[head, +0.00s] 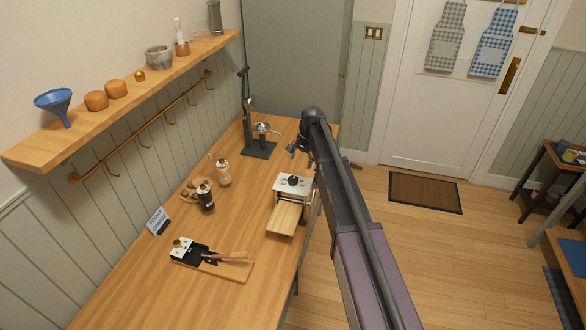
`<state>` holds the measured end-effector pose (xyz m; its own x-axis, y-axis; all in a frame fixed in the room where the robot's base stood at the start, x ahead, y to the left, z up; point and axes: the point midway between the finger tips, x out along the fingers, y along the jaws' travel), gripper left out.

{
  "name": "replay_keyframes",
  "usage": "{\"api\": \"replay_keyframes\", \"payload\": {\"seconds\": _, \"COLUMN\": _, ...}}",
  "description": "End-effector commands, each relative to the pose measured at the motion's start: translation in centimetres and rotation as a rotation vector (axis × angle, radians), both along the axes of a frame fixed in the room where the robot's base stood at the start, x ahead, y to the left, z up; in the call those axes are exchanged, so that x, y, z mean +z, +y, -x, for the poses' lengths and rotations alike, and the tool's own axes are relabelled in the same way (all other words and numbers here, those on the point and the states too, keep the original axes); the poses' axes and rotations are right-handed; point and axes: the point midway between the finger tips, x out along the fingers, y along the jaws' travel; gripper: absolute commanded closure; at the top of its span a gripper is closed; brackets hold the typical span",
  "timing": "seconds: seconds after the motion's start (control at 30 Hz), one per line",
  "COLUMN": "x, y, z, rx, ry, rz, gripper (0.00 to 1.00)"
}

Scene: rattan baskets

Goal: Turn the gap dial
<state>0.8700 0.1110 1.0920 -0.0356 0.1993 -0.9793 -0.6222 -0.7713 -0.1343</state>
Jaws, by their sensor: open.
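A small machine with a pale metal top plate (296,190) and a wooden tray (285,217) in front stands at the right edge of the wooden table. A black round knob (293,181) sits on its top plate and looks like the gap dial; no markings on it can be read. My gripper (293,150) is open and empty. It is beyond the knob in the picture, apart from it, with my arm reaching in from the lower right. The fingers are small and dark here.
A dark lever press (258,150) stands at the table's back. Dark-topped jar (205,199), pale jar (223,175), small sign (158,220) and a board (236,272) with tools occupy the left and front. A shelf (135,95) overhangs the left. Bare table lies between.

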Motion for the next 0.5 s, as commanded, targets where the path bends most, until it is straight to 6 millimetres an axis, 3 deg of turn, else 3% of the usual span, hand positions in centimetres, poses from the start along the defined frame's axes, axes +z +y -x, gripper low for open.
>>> {"api": "replay_keyframes", "payload": {"seconds": 0.03, "x": 1.8, "y": 0.7, "z": 0.0, "rx": 0.001, "ry": -0.003, "rz": 0.033, "gripper": 0.07}}
{"api": "replay_keyframes", "payload": {"seconds": 0.2, "x": 4.0, "y": 2.1, "z": -0.1, "rx": -0.007, "ry": -0.017, "rz": 0.13, "gripper": 0.07}}
{"api": "replay_keyframes", "payload": {"seconds": 0.5, "x": 5.1, "y": 3.0, "z": -0.2, "rx": -0.016, "ry": -0.034, "rz": 0.202, "gripper": 0.07}}
